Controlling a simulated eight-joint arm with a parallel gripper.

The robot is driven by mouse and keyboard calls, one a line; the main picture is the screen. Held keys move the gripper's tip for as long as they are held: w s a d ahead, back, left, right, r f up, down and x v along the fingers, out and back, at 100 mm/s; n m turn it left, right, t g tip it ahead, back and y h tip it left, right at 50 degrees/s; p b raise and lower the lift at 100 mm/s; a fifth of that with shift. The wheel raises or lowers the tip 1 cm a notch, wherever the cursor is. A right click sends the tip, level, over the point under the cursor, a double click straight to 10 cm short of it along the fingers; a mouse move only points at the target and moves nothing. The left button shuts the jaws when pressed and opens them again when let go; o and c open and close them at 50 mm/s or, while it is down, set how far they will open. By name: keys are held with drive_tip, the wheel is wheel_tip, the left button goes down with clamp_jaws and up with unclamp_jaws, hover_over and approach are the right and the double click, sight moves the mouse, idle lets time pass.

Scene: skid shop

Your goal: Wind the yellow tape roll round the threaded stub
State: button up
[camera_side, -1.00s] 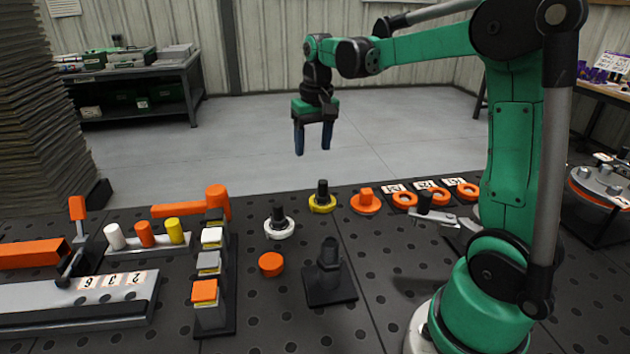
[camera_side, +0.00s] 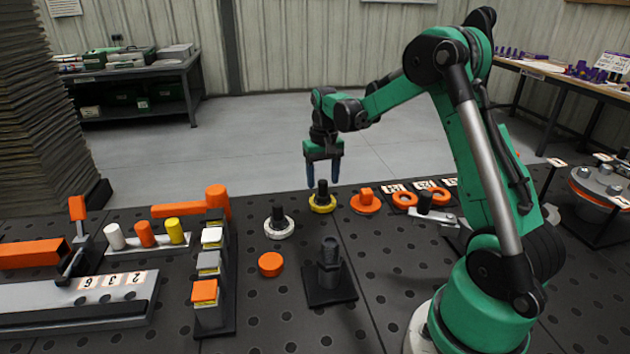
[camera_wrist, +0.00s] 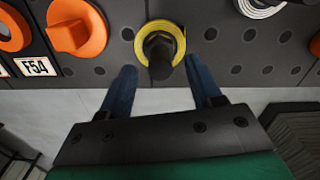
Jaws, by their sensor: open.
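The yellow tape roll (camera_side: 322,207) lies on the dark perforated bench with a black core piece (camera_side: 322,188) standing up from its middle. It also shows in the wrist view (camera_wrist: 138,42), ahead of my fingertips. My gripper (camera_side: 323,186) is open and empty, pointing down, with its blue fingers above or just behind the roll; I cannot tell if they touch it. In the wrist view my fingers (camera_wrist: 160,68) stand apart on either side of the black core. A dark upright stub (camera_side: 329,260) stands on a square base plate nearer the front; its thread is too small to make out.
A white roll (camera_side: 279,228) with a black core lies left of the yellow one, and an orange knobbed disc (camera_side: 366,203) lies right. An orange puck (camera_side: 271,264) lies in front. A rack of coloured blocks (camera_side: 233,322) stands at left. The bench between puck and stub is clear.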

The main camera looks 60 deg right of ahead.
sight(323, 182)
drive_tip(key=shift+f, duration=0.55)
clamp_jaws()
drive_tip(key=shift+r, duration=3)
